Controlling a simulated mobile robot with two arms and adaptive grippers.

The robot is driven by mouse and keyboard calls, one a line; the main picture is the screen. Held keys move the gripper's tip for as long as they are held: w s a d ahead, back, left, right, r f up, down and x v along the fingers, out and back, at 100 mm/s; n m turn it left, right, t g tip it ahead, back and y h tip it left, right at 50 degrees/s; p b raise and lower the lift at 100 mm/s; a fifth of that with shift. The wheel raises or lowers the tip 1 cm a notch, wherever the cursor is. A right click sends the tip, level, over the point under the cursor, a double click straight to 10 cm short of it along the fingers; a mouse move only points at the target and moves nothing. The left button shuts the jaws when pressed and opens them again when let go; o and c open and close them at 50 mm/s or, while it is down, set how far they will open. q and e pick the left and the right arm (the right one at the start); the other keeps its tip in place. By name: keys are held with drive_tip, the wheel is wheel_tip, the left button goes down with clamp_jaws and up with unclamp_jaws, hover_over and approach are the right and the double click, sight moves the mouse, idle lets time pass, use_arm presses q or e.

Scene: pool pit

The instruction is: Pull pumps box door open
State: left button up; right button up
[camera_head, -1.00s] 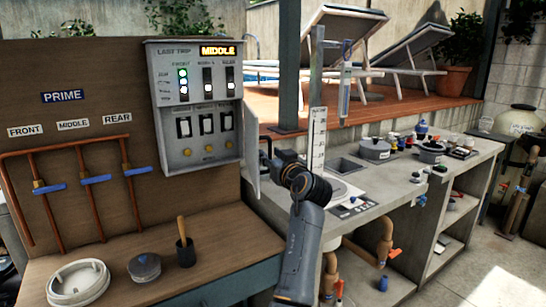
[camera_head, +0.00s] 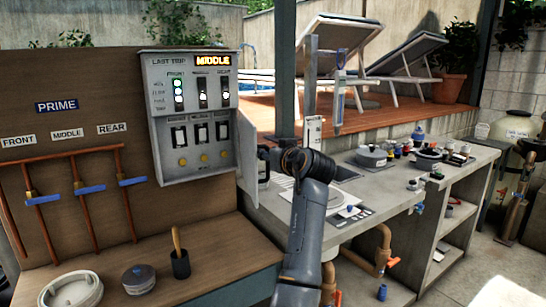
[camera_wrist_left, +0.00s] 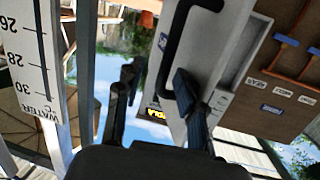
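The pumps box (camera_head: 192,160) is a grey panel with switches, lamps and a "MIDDLE" display, fixed to the brown board. Its door (camera_head: 247,160) stands out from the box's right side, swung open and seen nearly edge-on. My left gripper (camera_head: 265,154) is at the door's outer side, partly hidden by my wrist. In the left wrist view, the light grey door (camera_wrist_left: 222,45) carries a black bar handle (camera_wrist_left: 168,50). There my left gripper (camera_wrist_left: 155,90) has its fingers apart; the right finger overlaps the handle's end, and contact is unclear. My right gripper is not in view.
A white water gauge (camera_head: 314,132) stands behind my left wrist. The stone counter (camera_head: 275,205) lies right of the box, with pots and small items.

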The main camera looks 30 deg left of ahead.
use_arm(q)
drive_tip(key=shift+t+y, duration=0.6)
drive_tip(key=shift+t, duration=0.2)
drive_tip(key=r, duration=0.7)
drive_tip(key=shift+s+a+r, duration=0.15)
drive_tip(key=shift+a, duration=0.25)
wheel_tip(320, 180, down, 6)
drive_tip(key=s+g+h, duration=0.1)
drive_tip(key=g, duration=0.2)
drive_tip(key=w+d+p, duration=0.1)
drive_tip(key=d+p, duration=0.1)
drive_tip(key=d, duration=1.3)
drive_tip(key=shift+w+d+f+n+t, duration=0.3)
drive_tip(key=shift+w+d, duration=0.05)
